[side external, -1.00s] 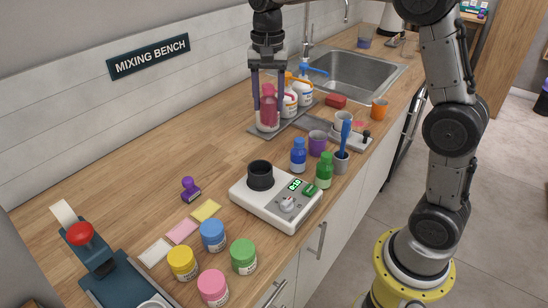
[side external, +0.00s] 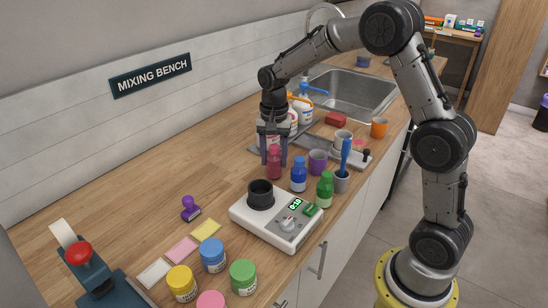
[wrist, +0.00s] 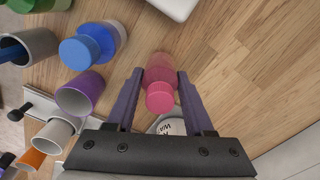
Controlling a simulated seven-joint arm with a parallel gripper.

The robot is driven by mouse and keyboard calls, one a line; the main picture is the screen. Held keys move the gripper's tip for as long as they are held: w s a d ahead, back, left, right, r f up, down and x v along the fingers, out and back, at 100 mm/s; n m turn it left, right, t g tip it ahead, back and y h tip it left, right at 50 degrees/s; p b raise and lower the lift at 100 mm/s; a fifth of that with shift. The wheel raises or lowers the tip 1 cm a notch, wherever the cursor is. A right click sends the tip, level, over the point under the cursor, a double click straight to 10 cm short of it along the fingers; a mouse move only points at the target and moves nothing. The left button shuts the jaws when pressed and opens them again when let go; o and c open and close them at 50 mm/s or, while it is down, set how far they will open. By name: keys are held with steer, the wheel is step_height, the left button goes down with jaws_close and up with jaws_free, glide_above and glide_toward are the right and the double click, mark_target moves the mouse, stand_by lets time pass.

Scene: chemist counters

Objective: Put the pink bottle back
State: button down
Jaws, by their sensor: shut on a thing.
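The pink bottle (side external: 274,162) is upright on or just above the wooden counter, left of the blue bottle (side external: 298,178); I cannot tell whether its base touches. My gripper (side external: 274,152) points down from above and is shut on the pink bottle, one finger on each side. In the wrist view the pink bottle (wrist: 160,80) lies between the two purple fingers of my gripper (wrist: 160,85), its cap toward the camera. The green bottle (side external: 325,189) stands right of the blue one.
A white device (side external: 270,222) with a black cup is in front. A purple cup (side external: 318,162) and a grey cup (side external: 341,182) with a blue tool stand right. White pump bottles (side external: 302,110) stand behind on a grey tray.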

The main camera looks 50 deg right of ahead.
steer(key=shift+f, duration=0.25)
steer(key=shift+c, duration=1.4)
jaws_free()
steer(key=shift+r, duration=0.1)
